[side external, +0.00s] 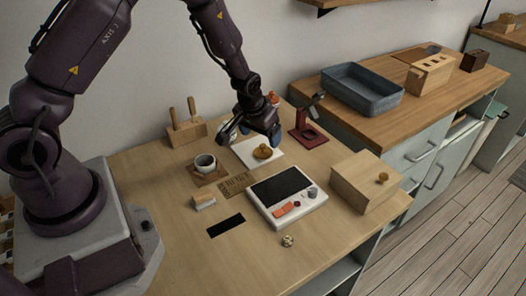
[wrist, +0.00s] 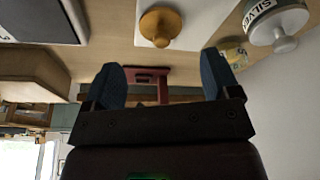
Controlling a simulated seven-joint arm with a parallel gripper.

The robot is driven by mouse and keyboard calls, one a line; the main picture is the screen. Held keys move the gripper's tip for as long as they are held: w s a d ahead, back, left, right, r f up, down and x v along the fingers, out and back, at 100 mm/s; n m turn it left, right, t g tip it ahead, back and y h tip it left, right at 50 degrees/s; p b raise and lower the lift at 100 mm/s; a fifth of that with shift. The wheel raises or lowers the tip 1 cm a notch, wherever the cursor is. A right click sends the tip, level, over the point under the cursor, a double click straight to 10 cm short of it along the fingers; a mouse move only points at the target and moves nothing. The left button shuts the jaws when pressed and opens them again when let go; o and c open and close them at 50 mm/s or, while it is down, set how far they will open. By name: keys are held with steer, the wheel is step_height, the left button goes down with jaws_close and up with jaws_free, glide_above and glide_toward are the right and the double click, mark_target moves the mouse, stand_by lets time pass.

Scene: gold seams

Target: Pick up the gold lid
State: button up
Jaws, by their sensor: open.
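The gold lid (side external: 262,152), round with a knob, rests on a white board (side external: 243,150) near the back of the wooden table. In the wrist view the gold lid (wrist: 161,24) sits at the top centre, on the white board (wrist: 200,12). My gripper (side external: 248,135) is above the board, close to the lid. In the wrist view my gripper (wrist: 162,80) shows two blue-padded fingers spread apart with nothing between them. The lid lies ahead of the fingertips, apart from them.
A red stand (side external: 306,136) is right of the board. A jar with a silver label (wrist: 272,20) is near the right finger. A white device (side external: 287,200), wooden box (side external: 366,181), cup (side external: 205,163) and wooden block with handles (side external: 186,130) surround the area.

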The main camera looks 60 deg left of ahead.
mark_target(263, 145)
steer(key=x, duration=0.5)
steer(key=shift+a+f, duration=0.15)
steer(key=shift+f, duration=0.2)
steer(key=c, duration=1)
